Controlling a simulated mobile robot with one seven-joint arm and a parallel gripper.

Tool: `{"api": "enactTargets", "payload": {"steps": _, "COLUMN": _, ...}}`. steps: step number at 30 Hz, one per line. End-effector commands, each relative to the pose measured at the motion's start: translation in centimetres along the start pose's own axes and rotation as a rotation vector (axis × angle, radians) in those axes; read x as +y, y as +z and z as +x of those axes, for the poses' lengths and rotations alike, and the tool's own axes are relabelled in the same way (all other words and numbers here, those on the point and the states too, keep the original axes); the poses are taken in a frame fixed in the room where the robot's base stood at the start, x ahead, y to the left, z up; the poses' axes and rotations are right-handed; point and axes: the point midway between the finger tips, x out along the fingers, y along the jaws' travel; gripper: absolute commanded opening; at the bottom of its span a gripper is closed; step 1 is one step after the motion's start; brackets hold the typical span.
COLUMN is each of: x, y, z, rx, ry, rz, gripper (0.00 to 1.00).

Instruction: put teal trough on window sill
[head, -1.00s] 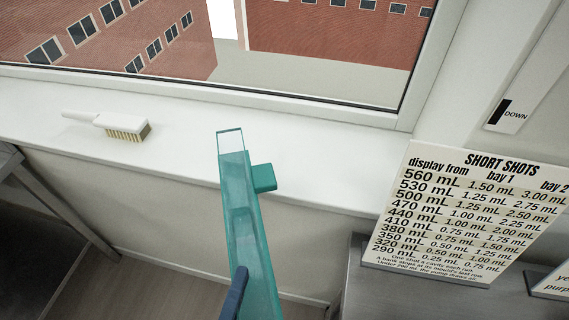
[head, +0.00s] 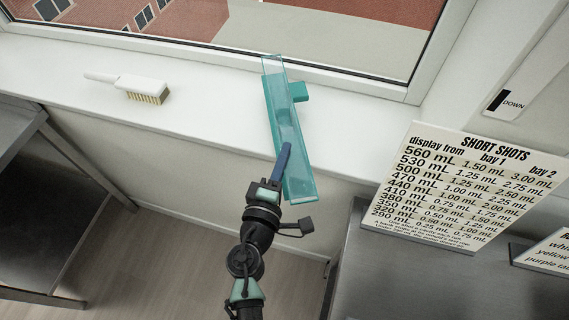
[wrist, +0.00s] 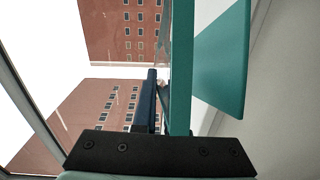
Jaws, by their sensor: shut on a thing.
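The teal trough (head: 273,110) is long and narrow, with a clear end and a small side block. In the head view it points away from me, its far part over the white window sill (head: 190,98) and its near end out past the sill's front edge. I cannot tell whether it touches the sill. My gripper (head: 285,158) is shut on the trough's wall near its near end, with one dark blue finger visible. In the wrist view the trough (wrist: 222,62) fills the upper right, close beside the blue finger; the other finger is hidden.
A white brush (head: 140,88) with tan bristles lies on the sill to the left. The sill between brush and trough is clear. The window frame (head: 385,92) borders the sill behind. A printed sign (head: 455,190) stands on a metal counter (head: 400,280) at the right.

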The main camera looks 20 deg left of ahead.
Motion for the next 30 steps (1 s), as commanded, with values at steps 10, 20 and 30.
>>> {"api": "enactTargets", "payload": {"steps": 10, "x": -4.2, "y": 0.1, "z": 0.2, "rx": 0.0, "ry": 0.004, "rz": 0.0, "gripper": 0.0}}
{"api": "enactTargets", "payload": {"steps": 20, "x": -4.6, "y": 0.2, "z": 0.6, "rx": -0.002, "ry": 0.007, "rz": 0.002, "gripper": 0.0}}
{"api": "enactTargets", "payload": {"steps": 30, "x": -5.0, "y": 0.2, "z": 0.6, "rx": -0.001, "ry": 0.004, "rz": 0.001, "gripper": 0.31}}
